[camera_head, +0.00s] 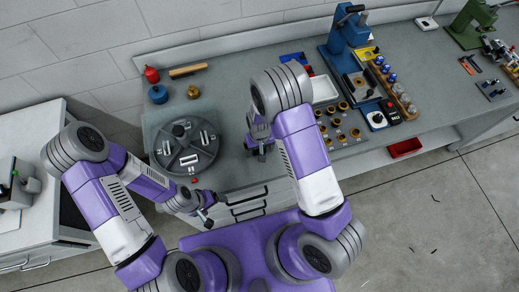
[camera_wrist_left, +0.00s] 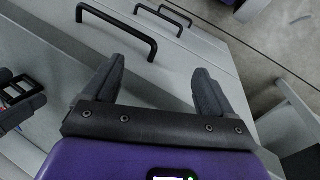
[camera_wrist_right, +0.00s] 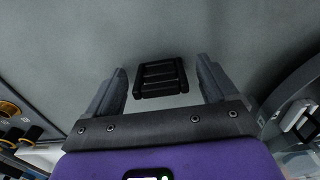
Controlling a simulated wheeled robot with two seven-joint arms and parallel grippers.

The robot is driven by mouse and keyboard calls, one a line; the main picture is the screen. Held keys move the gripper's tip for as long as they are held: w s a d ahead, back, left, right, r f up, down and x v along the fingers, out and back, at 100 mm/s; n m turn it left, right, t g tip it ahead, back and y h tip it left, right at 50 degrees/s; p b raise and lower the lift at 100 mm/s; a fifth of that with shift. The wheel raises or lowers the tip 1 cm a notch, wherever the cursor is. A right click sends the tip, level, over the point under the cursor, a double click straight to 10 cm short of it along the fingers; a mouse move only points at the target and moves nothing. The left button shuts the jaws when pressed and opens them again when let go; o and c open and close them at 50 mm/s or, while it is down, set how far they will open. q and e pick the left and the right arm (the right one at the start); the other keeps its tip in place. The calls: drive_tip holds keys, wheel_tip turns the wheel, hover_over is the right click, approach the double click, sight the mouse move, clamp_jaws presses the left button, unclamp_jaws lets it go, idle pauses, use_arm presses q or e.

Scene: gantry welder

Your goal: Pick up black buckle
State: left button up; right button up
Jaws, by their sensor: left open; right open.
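The black buckle (camera_wrist_right: 161,78) is a small slatted rectangular piece lying flat on the grey bench top. In the right wrist view it lies between the open fingers of my right gripper (camera_wrist_right: 162,70), with space on both sides and nothing held. In the head view my right gripper (camera_head: 259,150) points down over the bench, right of the round grey tray; I cannot pick out the buckle there. My left gripper (camera_head: 207,209) is low in front of the bench drawers. In the left wrist view it (camera_wrist_left: 157,78) is open and empty.
The round grey divided tray (camera_head: 185,147) stands left of my right gripper and shows at the right edge of the right wrist view. Several brass-topped black knobs (camera_head: 338,132) stand to the right. Black drawer handles (camera_wrist_left: 120,30) stick out near my left gripper.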

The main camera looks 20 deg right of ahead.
drive_tip(key=c, duration=1.1)
